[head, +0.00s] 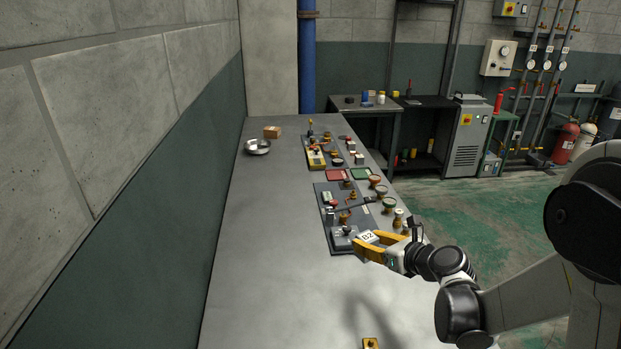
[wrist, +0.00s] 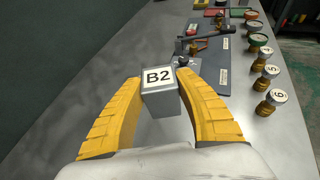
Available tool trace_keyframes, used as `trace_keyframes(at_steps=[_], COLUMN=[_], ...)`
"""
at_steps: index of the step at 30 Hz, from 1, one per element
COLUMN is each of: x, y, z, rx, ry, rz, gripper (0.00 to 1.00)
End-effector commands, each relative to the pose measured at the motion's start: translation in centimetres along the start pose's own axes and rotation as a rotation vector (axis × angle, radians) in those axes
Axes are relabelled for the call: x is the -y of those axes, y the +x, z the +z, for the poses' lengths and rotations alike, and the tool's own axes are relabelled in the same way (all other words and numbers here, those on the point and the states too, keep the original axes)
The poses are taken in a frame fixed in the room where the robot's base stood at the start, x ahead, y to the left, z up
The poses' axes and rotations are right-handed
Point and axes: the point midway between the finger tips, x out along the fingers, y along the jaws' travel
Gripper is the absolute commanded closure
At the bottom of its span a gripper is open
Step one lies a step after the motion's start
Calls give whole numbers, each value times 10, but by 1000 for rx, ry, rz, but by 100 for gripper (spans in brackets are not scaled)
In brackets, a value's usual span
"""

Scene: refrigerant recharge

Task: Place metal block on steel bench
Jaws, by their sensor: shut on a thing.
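A grey metal block with a white "B2" label shows in the wrist view (wrist: 159,98). My gripper (wrist: 159,92) has yellow fingers that press on the block's two sides. In the head view, the gripper (head: 369,243) holds the block (head: 367,237) near the right edge of the steel bench (head: 262,235). The block's label faces up toward the wrist camera. In the wrist view, bare bench surface shows around it, and I cannot tell how high above the bench the block is.
A dark mat (head: 346,197) with tools and fittings lies along the bench's right side. Several labelled round parts stand along the edge, one of them numbered 6 (wrist: 270,102). A metal bowl (head: 257,147) sits at the far left. The bench's left and near areas are mostly clear.

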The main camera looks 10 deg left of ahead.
Motion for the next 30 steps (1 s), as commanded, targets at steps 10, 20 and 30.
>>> trace_keyframes(at_steps=[10,20,30], x=[-72,-116,-182], y=[109,139,174], z=[57,52,20], rx=[14,19,19], ry=[-126,-150,-149], rz=[292,345,342], gripper=[100,100,100])
